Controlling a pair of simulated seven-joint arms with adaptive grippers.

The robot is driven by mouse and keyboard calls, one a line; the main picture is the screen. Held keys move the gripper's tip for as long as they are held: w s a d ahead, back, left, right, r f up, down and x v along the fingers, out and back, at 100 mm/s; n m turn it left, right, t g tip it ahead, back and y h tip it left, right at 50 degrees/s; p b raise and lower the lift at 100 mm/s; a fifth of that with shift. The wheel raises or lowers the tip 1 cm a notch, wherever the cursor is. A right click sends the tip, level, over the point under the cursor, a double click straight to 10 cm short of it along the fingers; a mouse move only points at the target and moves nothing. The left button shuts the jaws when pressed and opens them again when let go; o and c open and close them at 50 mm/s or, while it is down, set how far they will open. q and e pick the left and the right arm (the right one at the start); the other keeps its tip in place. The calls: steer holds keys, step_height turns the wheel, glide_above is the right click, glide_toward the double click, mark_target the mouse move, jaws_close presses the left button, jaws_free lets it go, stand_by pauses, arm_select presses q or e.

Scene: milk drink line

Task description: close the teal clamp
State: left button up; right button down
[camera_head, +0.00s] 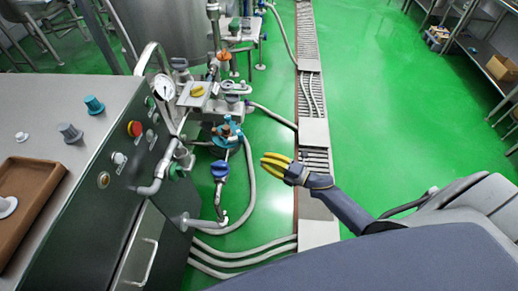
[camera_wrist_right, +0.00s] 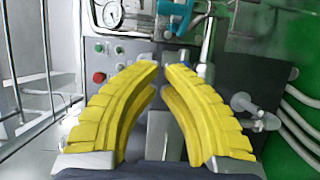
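The teal clamp (camera_head: 227,134) sits on the metal pipework to the right of the control cabinet, in the middle of the head view. A handle or bolt stands up from it, and its exact position is too small to read. A teal part that looks like the clamp (camera_wrist_right: 177,11) is cut by the top edge of the right wrist view. My right gripper (camera_head: 266,162) has yellow ribbed fingers and is to the right of and nearer than the clamp, apart from it. In the wrist view the fingers (camera_wrist_right: 162,72) have an empty gap between them. My left gripper is not in view.
The control cabinet (camera_head: 60,112) with knobs and a red button (camera_head: 135,128) stands at left.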

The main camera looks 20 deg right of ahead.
steer(key=w+d+x, duration=0.1)
steer(key=d+x, duration=0.1)
steer(key=x, duration=1)
steer(key=shift+w, duration=0.45)
